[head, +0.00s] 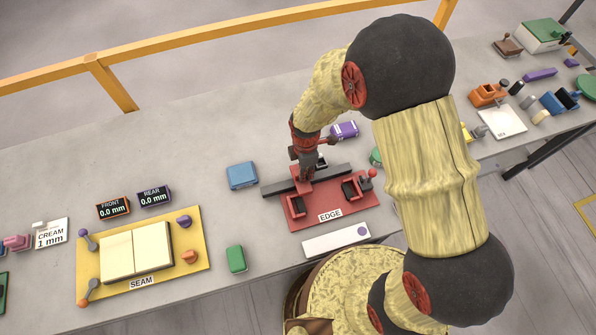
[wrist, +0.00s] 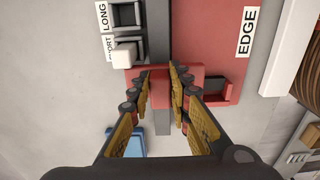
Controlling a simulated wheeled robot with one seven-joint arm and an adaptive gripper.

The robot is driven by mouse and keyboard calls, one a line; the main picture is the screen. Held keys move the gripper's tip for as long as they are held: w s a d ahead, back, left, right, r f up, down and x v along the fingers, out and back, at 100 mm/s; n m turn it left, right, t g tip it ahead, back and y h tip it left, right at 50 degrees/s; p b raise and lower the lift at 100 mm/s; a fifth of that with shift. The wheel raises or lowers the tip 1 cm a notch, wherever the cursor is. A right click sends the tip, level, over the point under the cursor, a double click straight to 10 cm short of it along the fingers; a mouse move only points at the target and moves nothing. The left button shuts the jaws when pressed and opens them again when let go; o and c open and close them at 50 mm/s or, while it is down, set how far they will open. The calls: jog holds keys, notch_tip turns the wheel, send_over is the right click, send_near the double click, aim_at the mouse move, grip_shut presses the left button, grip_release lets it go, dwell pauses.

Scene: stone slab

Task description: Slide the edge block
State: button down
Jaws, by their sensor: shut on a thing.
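The red EDGE board (head: 338,213) lies on the slab right of centre in the head view. A dark grey rail (head: 277,188) runs along its far side and sticks out past its left edge. A red edge block (head: 318,175) sits on the rail near its middle. My gripper (head: 303,172) reaches down from above and is shut on this block. In the wrist view the gripper fingers (wrist: 160,80) stand on both sides of the red block (wrist: 163,92), with the rail (wrist: 157,40) running on beyond it. The fingers hide part of the block.
The yellow SEAM board (head: 197,235) and a green block (head: 236,259) lie left.

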jog(key=c, duration=1.7)
grip_release()
jog(key=shift+c, duration=0.2)
jog(key=shift+o, duration=0.5)
notch_tip(320, 180, up, 12)
